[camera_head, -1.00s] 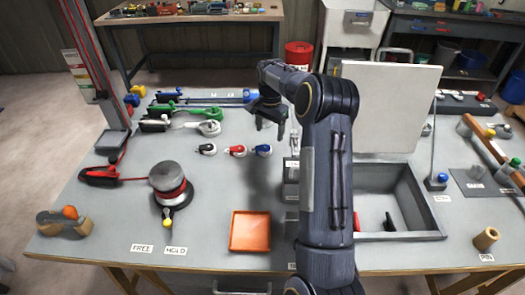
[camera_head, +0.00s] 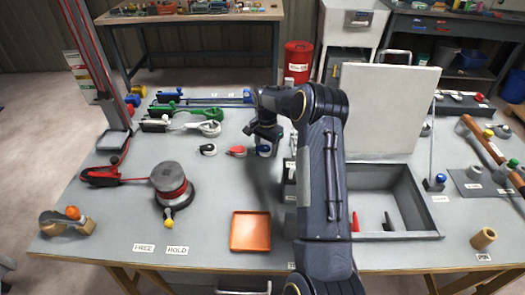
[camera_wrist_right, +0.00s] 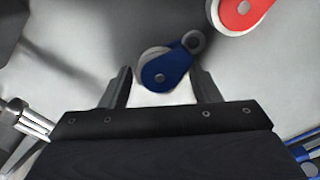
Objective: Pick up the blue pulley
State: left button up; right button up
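The blue pulley (camera_head: 263,150) lies on the grey bench top, at the right end of a short row. In the right wrist view the blue pulley (camera_wrist_right: 166,70) sits between and just beyond the two fingertips. My right gripper (camera_head: 262,138) is open above it, and the open fingers also show in the right wrist view (camera_wrist_right: 160,85). The fingers appear apart from the pulley. A red pulley (camera_head: 237,151) lies to its left, and it shows at the top right of the right wrist view (camera_wrist_right: 240,10). My left gripper is not in view.
A black pulley (camera_head: 208,149) ends the row on the left. An orange tray (camera_head: 250,232) lies nearer the front. A grey open bin (camera_head: 415,190) with a raised white lid (camera_head: 385,110) stands right of my arm. A winch-like drum (camera_head: 171,180) stands at left.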

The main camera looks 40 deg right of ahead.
jog(key=c, duration=0.8)
jog(key=shift+o, duration=0.2)
jog(key=shift+r, duration=0.1)
